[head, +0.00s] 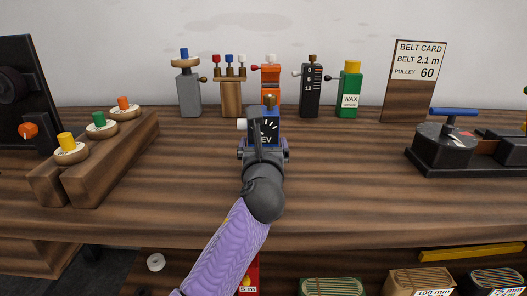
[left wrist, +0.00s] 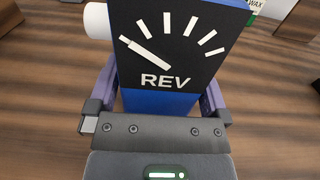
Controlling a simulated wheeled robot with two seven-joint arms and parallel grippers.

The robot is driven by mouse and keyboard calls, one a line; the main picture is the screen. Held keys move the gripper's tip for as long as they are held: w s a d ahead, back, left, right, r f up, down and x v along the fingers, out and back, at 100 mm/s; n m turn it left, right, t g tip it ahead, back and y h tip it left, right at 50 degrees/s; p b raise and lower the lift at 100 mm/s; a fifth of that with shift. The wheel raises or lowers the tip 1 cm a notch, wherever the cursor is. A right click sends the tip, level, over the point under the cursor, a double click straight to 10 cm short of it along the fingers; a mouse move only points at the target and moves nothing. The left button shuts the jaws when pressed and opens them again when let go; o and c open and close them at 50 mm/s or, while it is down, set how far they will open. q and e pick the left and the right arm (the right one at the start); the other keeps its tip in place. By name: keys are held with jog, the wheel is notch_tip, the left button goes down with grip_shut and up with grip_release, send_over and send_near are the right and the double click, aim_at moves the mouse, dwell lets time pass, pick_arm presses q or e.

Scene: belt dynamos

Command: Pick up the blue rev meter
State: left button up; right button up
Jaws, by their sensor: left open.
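The blue rev meter (head: 266,128) stands on the wooden workbench, a blue block with a black dial face, white tick marks and the letters REV. My left gripper (head: 263,153) is in front of it and hides its lower part in the head view. In the left wrist view the rev meter (left wrist: 168,45) fills the space between the open fingers of my left gripper (left wrist: 158,95), one on each side. I cannot tell whether the fingers touch it. A white knob sticks out on its left side. My right gripper is not in view.
Behind the rev meter stand a grey device (head: 189,95), a wooden block with coloured pegs (head: 231,98), an orange device (head: 270,77), a black device (head: 311,90) and a green wax box (head: 349,92). A wooden spool rack (head: 105,160) is left; a black machine (head: 446,145) is right.

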aim_at(263, 112)
pick_arm(q)
jog(key=c, duration=0.5)
grip_shut()
jog(key=shift+r, duration=0.3)
notch_tip(263, 112, up, 10)
jog(key=p, duration=0.6)
jog(key=shift+f, duration=0.2)
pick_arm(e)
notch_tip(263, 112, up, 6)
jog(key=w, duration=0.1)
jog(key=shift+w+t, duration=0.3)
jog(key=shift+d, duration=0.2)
